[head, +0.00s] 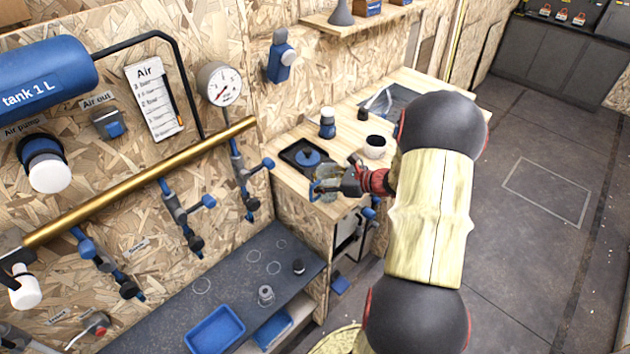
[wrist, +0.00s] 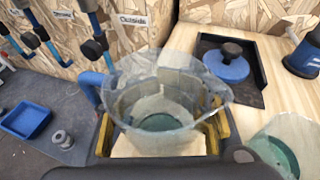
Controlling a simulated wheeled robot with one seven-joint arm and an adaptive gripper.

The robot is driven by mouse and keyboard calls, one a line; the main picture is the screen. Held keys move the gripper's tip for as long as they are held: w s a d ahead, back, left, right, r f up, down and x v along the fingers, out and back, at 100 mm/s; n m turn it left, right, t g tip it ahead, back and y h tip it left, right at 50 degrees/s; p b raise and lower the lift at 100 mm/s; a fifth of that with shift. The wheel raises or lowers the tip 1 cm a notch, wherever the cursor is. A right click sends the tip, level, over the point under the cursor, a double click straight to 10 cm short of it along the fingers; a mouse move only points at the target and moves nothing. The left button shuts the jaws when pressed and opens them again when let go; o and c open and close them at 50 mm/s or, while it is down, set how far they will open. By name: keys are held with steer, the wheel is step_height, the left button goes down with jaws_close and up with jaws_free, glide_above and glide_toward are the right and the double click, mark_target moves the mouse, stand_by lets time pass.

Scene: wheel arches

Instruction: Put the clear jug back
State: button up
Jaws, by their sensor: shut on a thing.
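The clear jug (wrist: 165,85) with a blue handle is between my gripper's yellow-edged fingers in the wrist view. My gripper (wrist: 160,132) is shut on it; the jug looks roughly upright, with its open rim facing up and the blue handle on the left. In the head view my gripper (head: 348,186) holds the clear jug (head: 326,177) at the left edge of the wooden counter. I cannot tell whether its base touches the counter. A second clear vessel (wrist: 285,143) with a greenish bottom is at the lower right of the wrist view, partly cut off.
A black tray (head: 292,150) with a blue lid (head: 309,158) lies behind the jug on the wooden counter (head: 290,190). The lower grey bench (head: 235,278) has drawn circles, a blue tray (head: 215,330) and small weights.

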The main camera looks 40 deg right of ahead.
steer(key=shift+f, duration=0.1)
steer(key=o, duration=1.5)
steer(key=shift+s+r, duration=0.1)
steer(key=shift+r, duration=0.1)
steer(key=p+v, duration=0.2)
steer(key=v, duration=0.8)
steer(key=shift+d+p, duration=0.15)
steer(key=shift+p, duration=0.15)
steer(key=shift+v, duration=0.85)
